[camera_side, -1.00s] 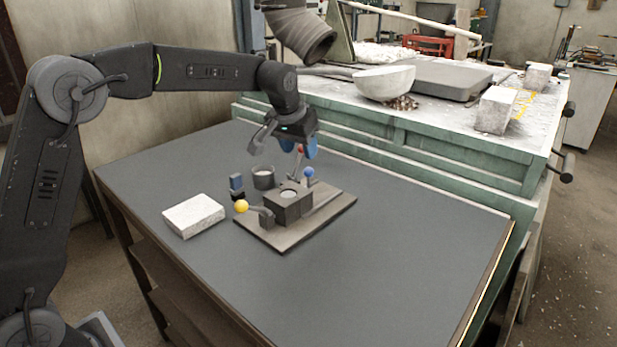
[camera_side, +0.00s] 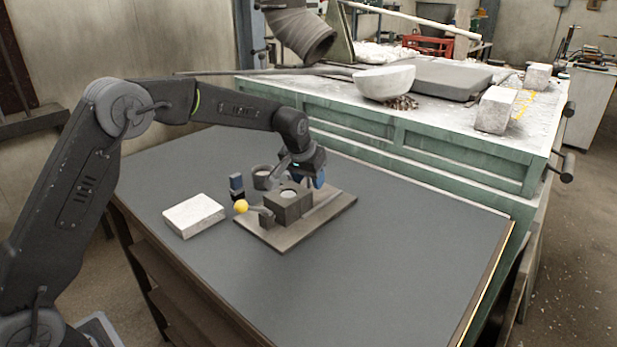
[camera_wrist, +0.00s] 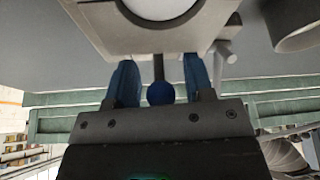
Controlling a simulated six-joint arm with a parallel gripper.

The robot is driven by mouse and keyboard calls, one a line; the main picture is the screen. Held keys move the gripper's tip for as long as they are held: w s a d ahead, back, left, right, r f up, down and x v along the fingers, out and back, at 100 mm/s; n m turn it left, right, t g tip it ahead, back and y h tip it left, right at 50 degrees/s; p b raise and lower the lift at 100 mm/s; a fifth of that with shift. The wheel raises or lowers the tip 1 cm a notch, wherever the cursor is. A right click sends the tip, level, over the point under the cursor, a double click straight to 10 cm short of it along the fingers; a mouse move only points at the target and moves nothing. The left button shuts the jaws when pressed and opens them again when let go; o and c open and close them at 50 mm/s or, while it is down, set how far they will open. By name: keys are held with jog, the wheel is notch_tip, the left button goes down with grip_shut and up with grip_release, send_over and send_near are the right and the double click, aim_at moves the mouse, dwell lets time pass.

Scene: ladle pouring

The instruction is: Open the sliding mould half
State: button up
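The dark mould block (camera_side: 288,208) sits on a flat base plate (camera_side: 276,244) on the table, with a pale round opening in its top. It also shows in the wrist view (camera_wrist: 122,38). My gripper (camera_wrist: 160,64) is low behind the mould, with its blue fingers apart. A blue ball knob (camera_wrist: 160,93) on a dark rod lies between the fingers, with a gap on each side. In the side view my gripper (camera_side: 317,179) hides this knob. I cannot make out the seam between the mould halves.
A yellow ball knob (camera_side: 241,206) on a lever is at the mould's left. A pale block (camera_side: 194,215) lies farther left. The table's front and right are clear.

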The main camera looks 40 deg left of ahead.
grip_shut()
dwell(0.3)
jog(key=shift+w+r, duration=0.1)
jog(key=shift+w, duration=4)
jog(key=shift+o, duration=0.4)
grip_release()
jog(key=shift+d, duration=0.1)
